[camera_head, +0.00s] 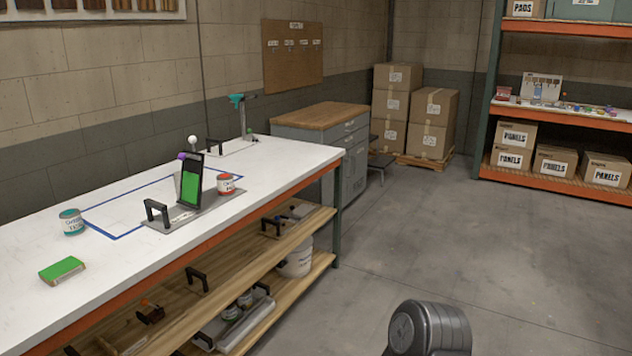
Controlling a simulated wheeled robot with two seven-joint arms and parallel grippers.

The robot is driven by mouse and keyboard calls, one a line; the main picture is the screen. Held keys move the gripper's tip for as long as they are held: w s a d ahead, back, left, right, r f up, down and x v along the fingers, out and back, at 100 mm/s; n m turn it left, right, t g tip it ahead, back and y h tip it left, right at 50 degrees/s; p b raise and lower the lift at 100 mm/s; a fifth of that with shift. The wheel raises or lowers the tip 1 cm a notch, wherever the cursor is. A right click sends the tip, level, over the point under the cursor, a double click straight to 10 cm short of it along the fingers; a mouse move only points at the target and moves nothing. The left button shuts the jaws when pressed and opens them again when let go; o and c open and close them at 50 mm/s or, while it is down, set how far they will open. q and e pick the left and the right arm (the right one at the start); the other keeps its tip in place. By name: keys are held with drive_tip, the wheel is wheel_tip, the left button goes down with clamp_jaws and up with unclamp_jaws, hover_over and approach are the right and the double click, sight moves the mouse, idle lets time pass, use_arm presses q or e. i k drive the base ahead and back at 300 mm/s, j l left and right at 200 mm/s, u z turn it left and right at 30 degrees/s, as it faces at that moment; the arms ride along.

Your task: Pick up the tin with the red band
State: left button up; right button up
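The tin with the red band (226,184) stands upright on the white workbench (130,260), just right of a grey stand that holds a dark panel with a green face (191,184). A second tin, with a teal band (71,222), stands further left on the same bench. Neither of my grippers shows in the head view. A dark grey rounded part of mine is at the bottom edge, well away from the tins.
A green block (62,270) lies near the bench's front edge. Wooden shelves (285,240) under the bench hold handled items and a white bucket (297,262). A grey cabinet (325,135), stacked boxes (432,120) and an orange rack (560,110) stand behind. The floor right of the bench is clear.

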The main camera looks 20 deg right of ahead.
sight(225, 180)
drive_tip(key=z, duration=0.15)
drive_tip(key=i+l, duration=0.25)
drive_tip(key=i, duration=0.2)
drive_tip(key=i+l+z, duration=0.1)
drive_tip(key=i+l, duration=0.2)
drive_tip(key=i, duration=0.15)
drive_tip(key=i+l+z, duration=0.1)
drive_tip(key=i, duration=0.4)
drive_tip(key=i+l, duration=0.3)
drive_tip(key=i, duration=0.15)
drive_tip(key=i+l+z, duration=0.1)
drive_tip(key=i, duration=0.4)
drive_tip(key=i+l, duration=0.25)
drive_tip(key=i, duration=0.2)
drive_tip(key=l+z, duration=0.05)
